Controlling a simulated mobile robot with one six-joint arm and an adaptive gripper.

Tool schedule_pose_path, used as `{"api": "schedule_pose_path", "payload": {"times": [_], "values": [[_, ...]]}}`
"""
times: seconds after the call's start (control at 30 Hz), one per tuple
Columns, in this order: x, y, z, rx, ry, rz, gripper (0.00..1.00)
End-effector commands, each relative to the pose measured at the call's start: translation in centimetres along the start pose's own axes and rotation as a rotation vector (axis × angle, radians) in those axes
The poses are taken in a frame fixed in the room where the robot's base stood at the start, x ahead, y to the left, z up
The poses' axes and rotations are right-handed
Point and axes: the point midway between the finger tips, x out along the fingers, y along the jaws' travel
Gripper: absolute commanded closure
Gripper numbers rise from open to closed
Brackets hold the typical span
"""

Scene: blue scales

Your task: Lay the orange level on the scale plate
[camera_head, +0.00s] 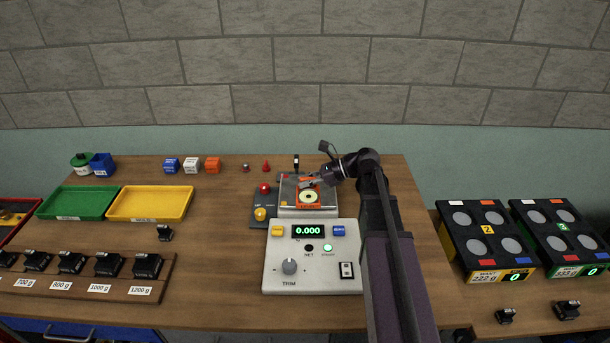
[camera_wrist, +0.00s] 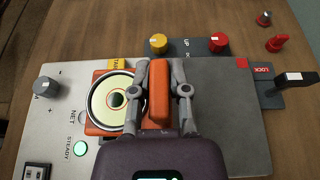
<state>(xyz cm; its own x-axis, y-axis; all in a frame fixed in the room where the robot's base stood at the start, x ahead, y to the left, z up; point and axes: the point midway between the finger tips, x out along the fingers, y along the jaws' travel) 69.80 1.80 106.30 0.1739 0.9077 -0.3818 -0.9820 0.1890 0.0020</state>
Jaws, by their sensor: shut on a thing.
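The orange level (camera_head: 309,208) has a round pale vial with a dark ring. In the wrist view, my gripper (camera_wrist: 160,78) is shut on the upright orange grip of the level (camera_wrist: 159,100), with one finger on each side. The grey scale plate (camera_wrist: 225,125) shows bare to the right of the level. In the head view the level overlaps the front of the plate (camera_head: 287,190), and my gripper (camera_head: 316,182) is over it. Whether the level touches the plate is hard to tell. The scale display (camera_head: 308,231) reads 0.000.
A yellow knob (camera_wrist: 158,43), a red knob (camera_wrist: 218,42) and a black lock lever (camera_wrist: 290,82) stand beside the plate. The console (camera_head: 315,275) with its trim knob lies in front. Small coloured blocks (camera_head: 191,165) and trays (camera_head: 150,203) are to the left.

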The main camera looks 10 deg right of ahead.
Motion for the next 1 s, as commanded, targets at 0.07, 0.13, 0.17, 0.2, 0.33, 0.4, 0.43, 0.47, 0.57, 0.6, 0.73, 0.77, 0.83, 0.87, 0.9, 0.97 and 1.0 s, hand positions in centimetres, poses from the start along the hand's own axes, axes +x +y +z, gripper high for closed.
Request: {"api": "schedule_pose_path", "payload": {"times": [0.07,0.13,0.17,0.2,0.33,0.4,0.43,0.47,0.57,0.6,0.73,0.77,0.83,0.87,0.9,0.97,1.0], "values": [[0.1,-2.1,-0.2,0.0,0.0,0.0,1.0],[0.1,-3.4,-0.3,0.0,0.0,0.0,1.0],[0.1,-3.9,-0.4,0.0,0.0,0.0,1.0],[0.2,-4.7,-0.4,0.0,0.0,0.001,1.0],[0.2,-6.7,-0.6,0.0,0.0,0.001,1.0],[0.3,-7.4,-0.7,0.0,0.0,0.001,1.0],[0.3,-7.7,-0.7,0.0,0.0,0.001,1.0],[0.3,-7.8,-0.7,0.0,0.0,0.001,1.0],[0.3,-8.1,-0.7,0.0,0.0,0.001,1.0],[0.3,-8.1,-0.7,0.0,0.0,0.001,1.0],[0.3,-8.1,-0.7,0.0,0.0,0.001,1.0],[0.3,-8.1,-0.7,0.0,0.0,0.001,1.0],[0.3,-8.1,-0.7,0.0,0.0,0.001,1.0],[0.3,-8.1,-0.7,0.0,0.0,0.001,1.0],[0.4,-8.1,-0.7,0.0,0.0,0.001,1.0],[0.4,-8.3,-0.7,0.0,0.0,0.002,1.0],[0.4,-8.6,-0.7,0.0,0.0,0.002,1.0]]}}
